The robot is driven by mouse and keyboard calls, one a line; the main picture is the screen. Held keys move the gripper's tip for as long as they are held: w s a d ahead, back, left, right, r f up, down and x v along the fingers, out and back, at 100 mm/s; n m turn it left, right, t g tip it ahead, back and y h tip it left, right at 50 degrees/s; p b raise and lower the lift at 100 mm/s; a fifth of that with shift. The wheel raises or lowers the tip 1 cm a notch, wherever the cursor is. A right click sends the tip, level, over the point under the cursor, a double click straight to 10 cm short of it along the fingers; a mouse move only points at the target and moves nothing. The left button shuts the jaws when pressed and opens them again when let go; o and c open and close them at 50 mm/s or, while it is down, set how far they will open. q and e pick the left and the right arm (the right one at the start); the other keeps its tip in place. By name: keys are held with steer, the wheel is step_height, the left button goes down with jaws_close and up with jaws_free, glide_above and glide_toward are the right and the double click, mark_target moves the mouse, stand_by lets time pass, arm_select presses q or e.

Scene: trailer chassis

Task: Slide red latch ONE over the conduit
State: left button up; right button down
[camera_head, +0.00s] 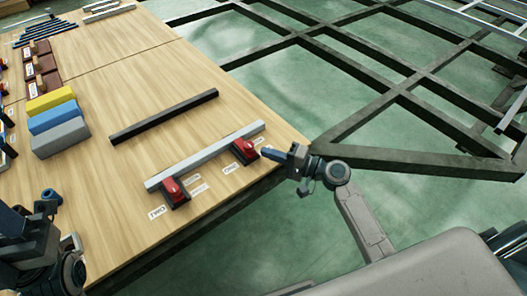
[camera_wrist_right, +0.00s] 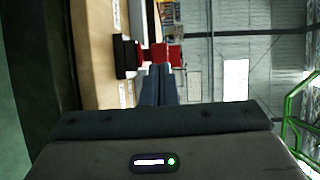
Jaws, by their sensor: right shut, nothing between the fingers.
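The light grey conduit (camera_head: 207,157) lies on the table near its right edge. Two red latches on dark bases sit along it, a nearer left one (camera_head: 173,188) and a farther right one (camera_head: 244,148). Small white labels lie beside them, too small to read surely. My right gripper (camera_head: 268,153) is shut and empty, its tips just right of the farther latch. In the right wrist view, the shut fingers (camera_wrist_right: 159,72) point at a red latch (camera_wrist_right: 162,53) on a black base, at or very near it; contact is unclear. My left gripper (camera_head: 22,218) is at the lower left, its jaws unclear.
A black bar (camera_head: 165,115) lies behind the conduit. Yellow (camera_head: 50,99), blue (camera_head: 55,117) and grey (camera_head: 60,137) blocks sit at the left. The dark chassis frame (camera_head: 390,85) spans the right beyond the table edge.

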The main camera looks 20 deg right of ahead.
steer(key=shift+x, duration=0.9)
steer(key=shift+w+a, duration=0.15)
steer(key=shift+a, duration=0.05)
steer(key=w, duration=0.2)
steer(key=w+a+b, duration=0.1)
steer(key=w, duration=0.1)
steer(key=shift+a, duration=0.2)
steer(key=shift+w, duration=0.15)
steer(key=shift+r, duration=0.15)
